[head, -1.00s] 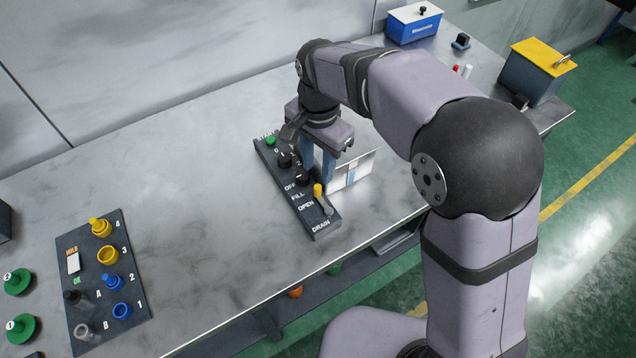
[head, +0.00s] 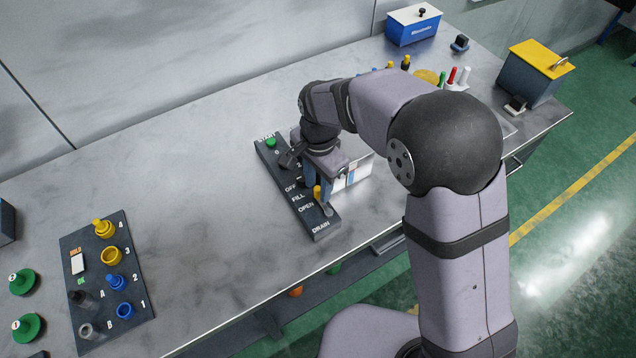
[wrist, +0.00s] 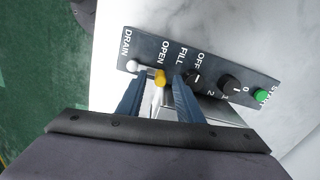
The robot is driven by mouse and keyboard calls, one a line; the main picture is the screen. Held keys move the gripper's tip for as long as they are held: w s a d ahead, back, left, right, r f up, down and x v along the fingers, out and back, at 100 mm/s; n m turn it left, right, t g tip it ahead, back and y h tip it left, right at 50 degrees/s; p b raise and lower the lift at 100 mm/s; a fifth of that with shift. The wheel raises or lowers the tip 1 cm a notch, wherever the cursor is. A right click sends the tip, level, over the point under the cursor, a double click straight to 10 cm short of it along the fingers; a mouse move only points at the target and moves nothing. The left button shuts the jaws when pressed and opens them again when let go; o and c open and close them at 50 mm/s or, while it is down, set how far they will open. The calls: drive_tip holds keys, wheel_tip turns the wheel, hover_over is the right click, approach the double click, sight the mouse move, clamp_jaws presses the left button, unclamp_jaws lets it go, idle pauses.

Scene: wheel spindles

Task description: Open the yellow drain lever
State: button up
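The yellow drain lever (head: 318,193) is on the dark control panel (head: 321,229), near the OPEN and DRAIN labels. Its yellow tip also shows in the wrist view (wrist: 160,78), with a pale round pivot towards the DRAIN end. My gripper (head: 317,186) is over the panel, with its blue fingers pointing down. In the wrist view my gripper (wrist: 158,76) is open, with one finger on each side of the yellow tip. A gap seems to show on both sides of the tip; contact cannot be told. In the head view the fingers partly hide the lever.
The panel also has black knobs (wrist: 228,84) and a green START button (head: 271,142). A pale upright plate (head: 352,174) stands just behind the lever. A board with coloured wheels (head: 140,301) lies at left. The bench between is clear.

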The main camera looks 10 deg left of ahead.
drive_tip(key=shift+f, duration=0.45)
clamp_jaws()
